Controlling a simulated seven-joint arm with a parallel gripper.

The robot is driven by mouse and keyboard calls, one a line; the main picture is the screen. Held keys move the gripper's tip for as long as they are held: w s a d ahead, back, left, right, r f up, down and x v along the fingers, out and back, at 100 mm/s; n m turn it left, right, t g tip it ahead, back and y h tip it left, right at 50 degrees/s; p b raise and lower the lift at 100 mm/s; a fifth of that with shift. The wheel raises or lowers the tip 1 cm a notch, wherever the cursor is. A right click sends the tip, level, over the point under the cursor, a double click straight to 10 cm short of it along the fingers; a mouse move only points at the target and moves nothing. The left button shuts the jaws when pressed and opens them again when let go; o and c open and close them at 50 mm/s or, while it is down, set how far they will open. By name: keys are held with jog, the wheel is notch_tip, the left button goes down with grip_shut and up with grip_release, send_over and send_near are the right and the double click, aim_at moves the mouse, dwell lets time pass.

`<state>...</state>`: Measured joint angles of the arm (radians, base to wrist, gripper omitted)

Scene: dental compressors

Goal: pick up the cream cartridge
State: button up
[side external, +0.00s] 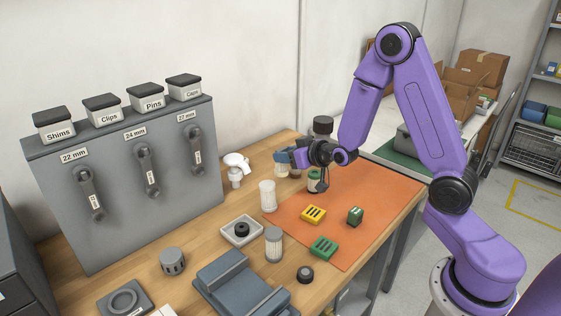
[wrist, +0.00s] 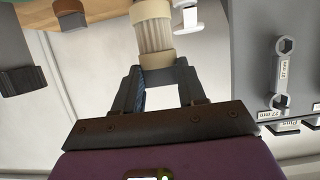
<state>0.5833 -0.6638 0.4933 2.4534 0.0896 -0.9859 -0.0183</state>
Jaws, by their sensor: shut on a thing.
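The cream cartridge (wrist: 153,34) has a pale pleated body with cream end caps. In the wrist view it is between the two dark fingers of my gripper (wrist: 157,72), which are shut on its near end cap. In the side external view my gripper (side external: 284,156) is at the back of the wooden table, left of the orange mat. The cartridge (side external: 282,171) shows there only in part, just below the fingers. I cannot tell whether its lower end touches the table.
A white pleated cartridge (side external: 267,196) stands nearby, with a white fitting (side external: 236,170) left of it. The orange mat (side external: 378,197) bears a yellow block (side external: 313,214) and green blocks (side external: 323,247). A grey cabinet (side external: 130,225) rises at left.

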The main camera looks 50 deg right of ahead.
jog(key=v, duration=0.9)
jog(key=shift+a+r, duration=0.15)
jog(key=shift+a, duration=0.25)
